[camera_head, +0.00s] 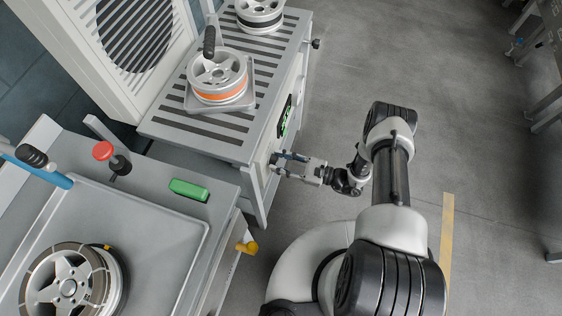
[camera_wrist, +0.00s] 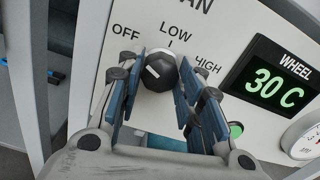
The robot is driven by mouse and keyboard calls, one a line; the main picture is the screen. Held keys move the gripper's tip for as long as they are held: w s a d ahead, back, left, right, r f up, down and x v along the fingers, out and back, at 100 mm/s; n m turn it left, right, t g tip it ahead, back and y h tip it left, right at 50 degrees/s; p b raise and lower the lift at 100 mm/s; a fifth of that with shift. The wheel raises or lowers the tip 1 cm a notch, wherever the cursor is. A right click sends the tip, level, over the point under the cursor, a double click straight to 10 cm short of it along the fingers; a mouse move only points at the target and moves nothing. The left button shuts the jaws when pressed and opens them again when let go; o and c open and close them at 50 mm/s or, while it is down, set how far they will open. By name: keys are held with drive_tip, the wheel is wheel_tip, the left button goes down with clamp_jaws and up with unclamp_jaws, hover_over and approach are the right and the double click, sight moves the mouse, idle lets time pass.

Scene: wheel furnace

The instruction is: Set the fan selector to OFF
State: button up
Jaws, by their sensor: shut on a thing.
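The fan selector is a dark round knob (camera_wrist: 160,73) on a white panel (camera_wrist: 222,22), seen in the wrist view. OFF (camera_wrist: 126,31) is printed at its upper left, LOW (camera_wrist: 175,31) above it and HIGH (camera_wrist: 208,62) at its right. A short white mark shows on the left part of the knob's face; I cannot tell exactly which label it points at. My gripper (camera_wrist: 163,80) has its blue-padded fingers on both sides of the knob and is shut on it. In the head view my gripper (camera_head: 277,163) meets the cabinet's side; the knob is not discernible there.
A green display (camera_wrist: 268,84) reads WHEEL 30 C, with a green button (camera_wrist: 235,129) and a gauge (camera_wrist: 305,138) near it. Wheels, one orange-banded (camera_head: 219,80), sit on the slatted cabinet top (camera_head: 180,125). A workbench (camera_head: 222,178) stands at left. The floor (camera_head: 400,60) behind is clear.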

drive_tip(key=o, duration=0.8)
drive_tip(key=shift+o, duration=1.3)
drive_tip(key=shift+s+d, duration=0.1)
drive_tip(key=shift+d, duration=0.15)
drive_tip(key=v, duration=1.1)
drive_tip(key=shift+d, duration=0.25)
drive_tip(key=shift+r, duration=0.15)
